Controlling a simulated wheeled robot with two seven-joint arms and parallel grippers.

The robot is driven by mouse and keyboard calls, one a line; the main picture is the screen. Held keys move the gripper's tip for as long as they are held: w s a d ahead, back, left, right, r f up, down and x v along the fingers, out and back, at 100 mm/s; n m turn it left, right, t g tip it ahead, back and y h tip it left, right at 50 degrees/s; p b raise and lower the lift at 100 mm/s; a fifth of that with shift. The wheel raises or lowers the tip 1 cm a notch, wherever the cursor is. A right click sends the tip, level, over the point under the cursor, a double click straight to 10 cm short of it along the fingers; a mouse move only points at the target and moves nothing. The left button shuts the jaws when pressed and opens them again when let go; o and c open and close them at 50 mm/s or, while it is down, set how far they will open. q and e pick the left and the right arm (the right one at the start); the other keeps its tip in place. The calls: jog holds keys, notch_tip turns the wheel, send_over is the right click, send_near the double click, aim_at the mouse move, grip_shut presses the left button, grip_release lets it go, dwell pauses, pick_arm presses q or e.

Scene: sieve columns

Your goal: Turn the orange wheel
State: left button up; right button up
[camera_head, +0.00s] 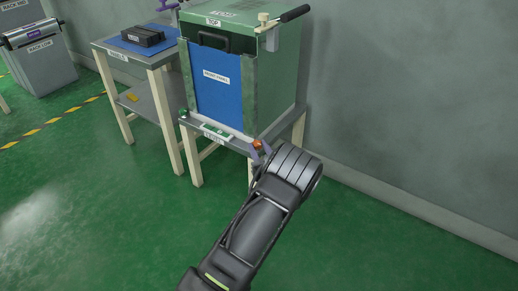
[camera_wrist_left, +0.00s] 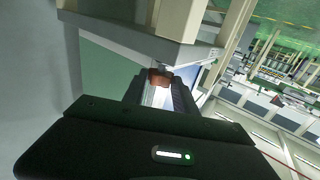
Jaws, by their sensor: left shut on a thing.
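The small orange wheel (camera_head: 257,143) sits at the front right corner of the grey stand top, below the green cabinet. My left gripper (camera_head: 261,149) reaches it from the front right and is shut on it. In the left wrist view the orange wheel (camera_wrist_left: 159,77) shows between the fingers of my left gripper (camera_wrist_left: 160,92). The fingers hide part of the wheel. My right gripper is in neither view.
The green cabinet (camera_head: 275,84) has a blue front panel (camera_head: 217,92) and a black-handled lever (camera_head: 290,14). A green knob (camera_head: 184,113) is at the stand's front left corner. A side table (camera_head: 105,46) stands left. Floor in front is clear; a wall is right.

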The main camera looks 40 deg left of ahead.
pick_arm(q)
grip_shut()
jog(key=shift+s+m+t+h, duration=0.1)
jog(key=shift+m+t+h, duration=0.2)
jog(key=shift+s+a+m+t+h+p, duration=0.1)
jog(key=shift+a+m+t+h+p, duration=0.1)
jog(key=shift+m+t+h, duration=0.25)
jog(key=shift+s+a+m+t+h+p, duration=0.15)
jog(key=shift+m+t+h, duration=0.2)
jog(key=shift+t, duration=0.2)
jog(key=shift+m+t+h, duration=0.8)
jog(key=shift+h, duration=0.2)
jog(key=shift+s+a+f+m+t+h, duration=0.15)
jog(key=shift+m+t+h, duration=0.25)
jog(key=shift+h, duration=0.2)
jog(key=shift+a+m+t+h, duration=0.1)
jog(key=shift+m+t+h, duration=0.2)
jog(key=shift+m+h, duration=0.25)
jog(key=shift+a+m+t+h+b, duration=0.1)
jog(key=shift+m+t+h+b, duration=0.25)
jog(key=shift+h, duration=0.3)
jog(key=shift+a+m+t+h+b, duration=0.2)
jog(key=shift+m+t+h+b, duration=0.15)
jog(key=shift+m+h+b, duration=1.15)
jog(key=shift+a+m+t+h+b, duration=0.25)
jog(key=shift+m+h+b, duration=0.75)
jog(key=shift+h, duration=1)
